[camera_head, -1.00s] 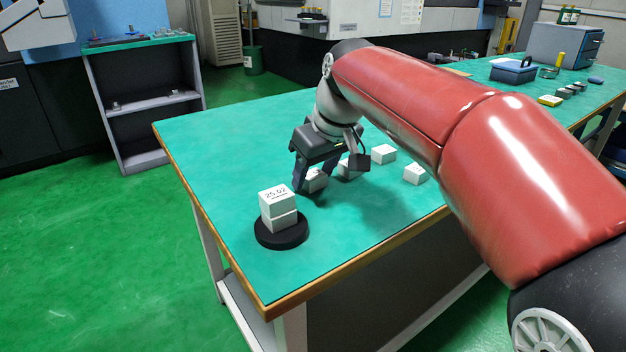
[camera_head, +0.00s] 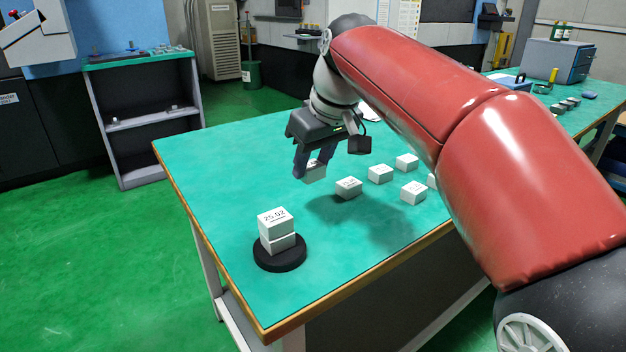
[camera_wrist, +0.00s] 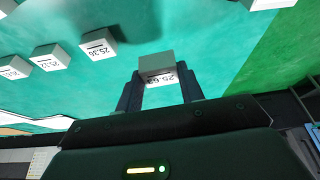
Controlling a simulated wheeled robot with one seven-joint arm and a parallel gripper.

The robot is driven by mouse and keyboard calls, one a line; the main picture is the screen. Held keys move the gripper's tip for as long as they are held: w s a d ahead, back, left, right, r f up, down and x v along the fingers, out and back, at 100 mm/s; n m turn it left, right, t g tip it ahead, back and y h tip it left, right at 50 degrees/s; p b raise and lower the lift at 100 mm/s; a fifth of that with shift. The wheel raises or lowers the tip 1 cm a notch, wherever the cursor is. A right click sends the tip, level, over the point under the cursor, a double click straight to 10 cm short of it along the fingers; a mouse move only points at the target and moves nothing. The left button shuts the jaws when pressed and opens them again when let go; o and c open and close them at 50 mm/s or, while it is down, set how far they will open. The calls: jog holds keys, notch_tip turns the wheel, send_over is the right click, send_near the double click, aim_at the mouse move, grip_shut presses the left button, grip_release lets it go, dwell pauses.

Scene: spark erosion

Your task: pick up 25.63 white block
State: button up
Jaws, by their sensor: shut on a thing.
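The white block marked 25.63 (camera_wrist: 157,66) is between the fingers of my gripper (camera_wrist: 160,92) in the wrist view. In the head view my gripper (camera_head: 312,170) is shut on this block (camera_head: 315,172) and holds it above the green table top, with a shadow on the table to its right. Part of the block is hidden by the fingers.
Two stacked white blocks (camera_head: 277,230), the upper marked 25.02, stand on a round black base (camera_head: 280,257) near the table's left edge. Several white blocks (camera_head: 349,187) lie right of my gripper. The green table (camera_head: 230,170) is clear to its left.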

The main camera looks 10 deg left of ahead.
aim_at(313, 166)
notch_tip(313, 166, up, 14)
jog(key=p, duration=0.1)
